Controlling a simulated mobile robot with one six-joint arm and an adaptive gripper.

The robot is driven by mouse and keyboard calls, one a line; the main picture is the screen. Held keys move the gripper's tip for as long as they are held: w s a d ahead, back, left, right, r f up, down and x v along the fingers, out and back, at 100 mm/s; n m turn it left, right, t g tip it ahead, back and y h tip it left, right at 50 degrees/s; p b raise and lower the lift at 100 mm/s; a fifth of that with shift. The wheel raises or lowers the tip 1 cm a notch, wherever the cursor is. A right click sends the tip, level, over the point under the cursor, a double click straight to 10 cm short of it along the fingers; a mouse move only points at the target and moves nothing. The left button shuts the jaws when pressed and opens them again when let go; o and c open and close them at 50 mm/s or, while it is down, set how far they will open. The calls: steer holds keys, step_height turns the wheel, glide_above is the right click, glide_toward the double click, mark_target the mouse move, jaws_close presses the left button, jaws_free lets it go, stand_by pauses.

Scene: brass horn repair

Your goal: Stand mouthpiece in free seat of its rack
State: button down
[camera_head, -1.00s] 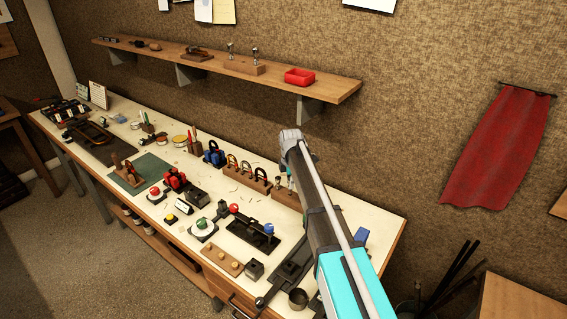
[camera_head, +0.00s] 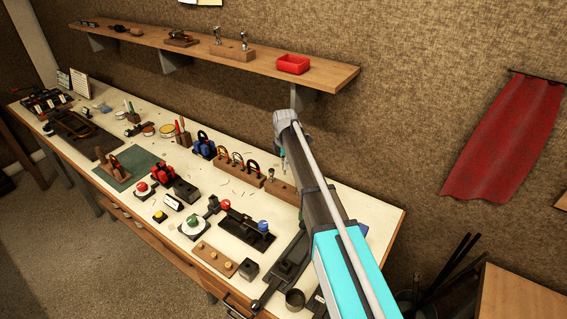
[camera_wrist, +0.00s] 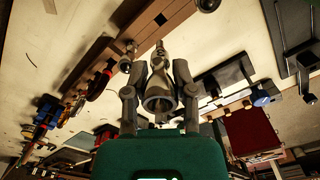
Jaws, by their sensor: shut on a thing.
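In the wrist view my gripper (camera_wrist: 160,76) is shut on a pale metal mouthpiece (camera_wrist: 159,84), its wide open cup facing the camera and its narrow end pointing away. A wooden rack (camera_wrist: 132,26) runs past beyond it, with a dark square opening in its top. Round metal pieces show by the rack; I cannot tell how they sit. In the head view the rack (camera_head: 283,190) stands on the bench, partly behind my arm, with a metal mouthpiece (camera_head: 271,173) upright at its left end. My gripper and the held mouthpiece are mostly hidden there by my arm.
A wooden block with several curved loops (camera_head: 240,171) stands just left of the rack. A black fixture with red and blue knobs (camera_head: 246,232) lies in front. The wall shelf (camera_head: 330,77) overhangs the back, carrying a red tray (camera_head: 292,64).

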steer(key=shift+f+b, duration=2.9)
steer(key=shift+f+b, duration=1.8)
steer(key=shift+b, duration=0.05)
stand_by(0.6)
steer(key=shift+c, duration=1.8)
jaws_free()
steer(key=shift+r, duration=0.25)
step_height(320, 180, up, 9)
steer(key=p, duration=0.9)
